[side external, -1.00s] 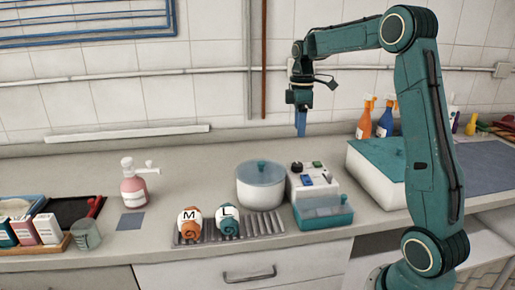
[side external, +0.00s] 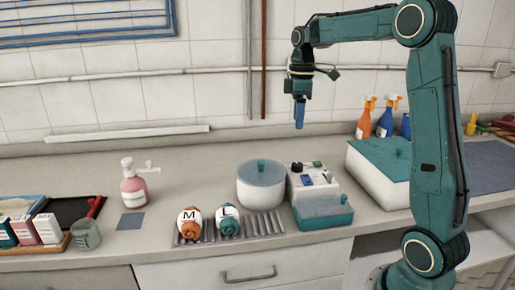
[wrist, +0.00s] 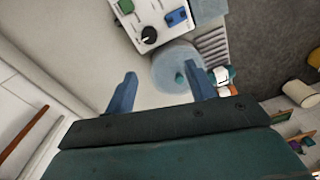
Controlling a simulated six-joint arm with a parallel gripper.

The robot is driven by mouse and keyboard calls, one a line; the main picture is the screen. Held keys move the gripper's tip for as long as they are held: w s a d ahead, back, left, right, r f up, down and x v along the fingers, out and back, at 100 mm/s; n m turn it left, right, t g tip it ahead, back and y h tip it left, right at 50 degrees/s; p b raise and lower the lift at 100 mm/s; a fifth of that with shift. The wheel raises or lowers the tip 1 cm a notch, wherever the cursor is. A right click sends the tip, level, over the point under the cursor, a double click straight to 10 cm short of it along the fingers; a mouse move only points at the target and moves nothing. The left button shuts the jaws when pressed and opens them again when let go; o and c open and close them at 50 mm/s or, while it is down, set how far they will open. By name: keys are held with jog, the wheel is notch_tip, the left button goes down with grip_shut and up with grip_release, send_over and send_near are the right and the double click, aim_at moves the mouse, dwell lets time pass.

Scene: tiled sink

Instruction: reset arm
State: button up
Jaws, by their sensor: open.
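My gripper (side external: 299,115) hangs pointing down in the air, high above the back of the counter, in front of the tiled wall. In the wrist view my gripper (wrist: 158,92) shows two blue fingers spread wide apart with nothing between them. Below it in the side view are the white pot with a blue lid (side external: 261,185) and the white device with knobs (side external: 312,180). The pot (wrist: 175,65) and the device (wrist: 152,18) also show in the wrist view, well beyond the fingers.
Two rolled cloths marked M (side external: 189,224) and L (side external: 227,222) lie on a ribbed rack (side external: 268,223). A pink soap bottle (side external: 133,187) stands left. A large teal-lidded box (side external: 380,172) and spray bottles (side external: 364,120) are right. The air around my gripper is clear.

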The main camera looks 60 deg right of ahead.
jog(key=s+a+r+m+t, duration=0.3)
jog(key=s+a, duration=0.6)
jog(key=a, duration=0.5)
jog(key=s+a+f+m+t, duration=0.1)
jog(key=s+a+f, duration=0.1)
jog(key=s, duration=0.3)
jog(key=s+a+f+m+t, duration=0.1)
jog(key=s+a+f+m, duration=0.1)
jog(key=s, duration=0.4)
jog(key=shift+a+f+t, duration=0.3)
jog(key=shift+a+f, duration=0.15)
jog(key=shift+a, duration=0.7)
